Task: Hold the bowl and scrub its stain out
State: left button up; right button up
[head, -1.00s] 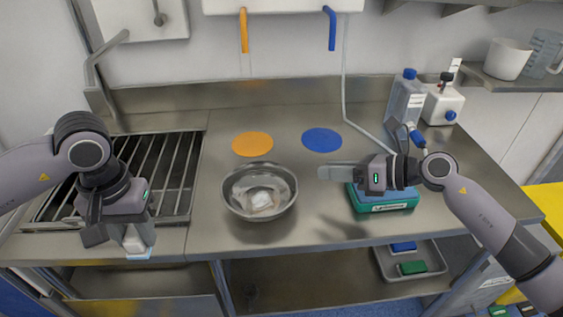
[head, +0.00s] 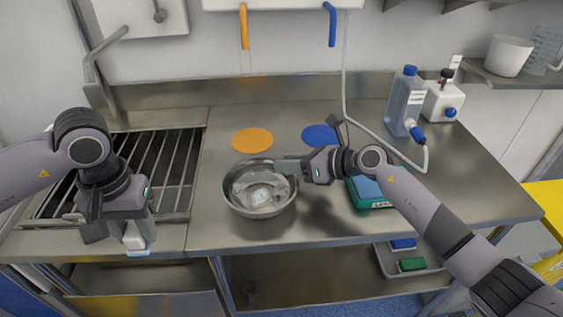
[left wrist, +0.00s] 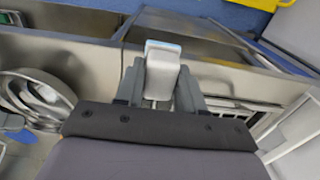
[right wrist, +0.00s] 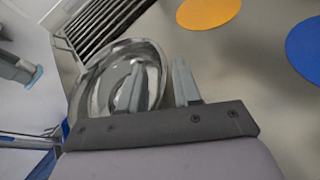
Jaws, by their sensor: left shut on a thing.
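The steel bowl (head: 229,203) stands on the counter, left of centre. A pale, irregular patch shows on its inner bottom; I cannot clearly separate stain from reflection. My right gripper (head: 288,168) is at the bowl's right rear rim. In the right wrist view its fingers are apart, one over the inside of the bowl (right wrist: 92,82) and one outside the wall, with the rim between them. My left gripper (head: 122,230) is shut on a white scrubber with a light-blue face (left wrist: 162,62), held at the counter's front edge, left of the bowl.
A blue sponge pad on a green box (head: 372,197) sits right of the bowl under my right arm. Orange (head: 252,140) and blue (head: 318,134) discs lie behind. A bottle (head: 405,105) and white canister (head: 443,101) stand at right. A slatted sink grate (head: 165,165) is at left.

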jog(key=shift+x, duration=0.9)
grip_shut()
